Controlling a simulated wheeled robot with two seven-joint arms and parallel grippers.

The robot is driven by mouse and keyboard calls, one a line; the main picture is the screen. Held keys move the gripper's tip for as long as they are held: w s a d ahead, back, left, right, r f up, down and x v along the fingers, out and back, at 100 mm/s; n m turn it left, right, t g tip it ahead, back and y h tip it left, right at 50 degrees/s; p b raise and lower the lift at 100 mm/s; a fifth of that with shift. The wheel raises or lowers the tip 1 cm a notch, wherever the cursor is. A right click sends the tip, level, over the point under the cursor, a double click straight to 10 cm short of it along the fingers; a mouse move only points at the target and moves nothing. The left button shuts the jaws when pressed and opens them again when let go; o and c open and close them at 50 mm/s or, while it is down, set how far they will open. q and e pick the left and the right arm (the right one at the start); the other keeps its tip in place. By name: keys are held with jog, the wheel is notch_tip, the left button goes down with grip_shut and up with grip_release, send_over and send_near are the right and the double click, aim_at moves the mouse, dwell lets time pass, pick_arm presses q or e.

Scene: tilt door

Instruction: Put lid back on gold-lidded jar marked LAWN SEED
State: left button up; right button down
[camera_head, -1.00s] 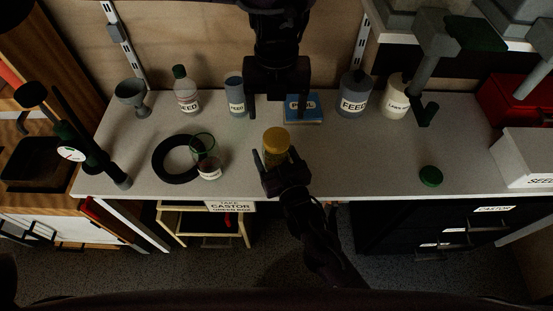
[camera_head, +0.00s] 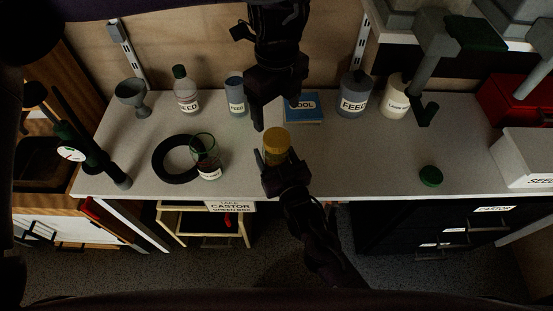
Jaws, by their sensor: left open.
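A gold-lidded jar (camera_head: 276,140) stands near the middle of the worktop; its gold top shows, its label does not. My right gripper (camera_head: 279,163) comes up from below with its fingers at the jar's near side; whether they press on it is unclear. My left gripper (camera_head: 281,108) is open and empty above and behind the jar, apart from it, with its fingers pointing down. A cream container (camera_head: 396,98) with a label that seems to read LAWN SEED stands at the back right. A loose green lid (camera_head: 431,176) lies at the front right.
A green-rimmed glass jar (camera_head: 205,155) stands beside a black ring (camera_head: 164,158). A blue book (camera_head: 303,108), grey FEED container (camera_head: 354,94), bottle (camera_head: 186,92) and goblet (camera_head: 132,96) line the back. The worktop (camera_head: 350,160) is clear right of the gold-lidded jar.

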aim_at(277, 137)
pick_arm(q)
jog(key=shift+n, duration=0.3)
jog(key=shift+f, duration=4)
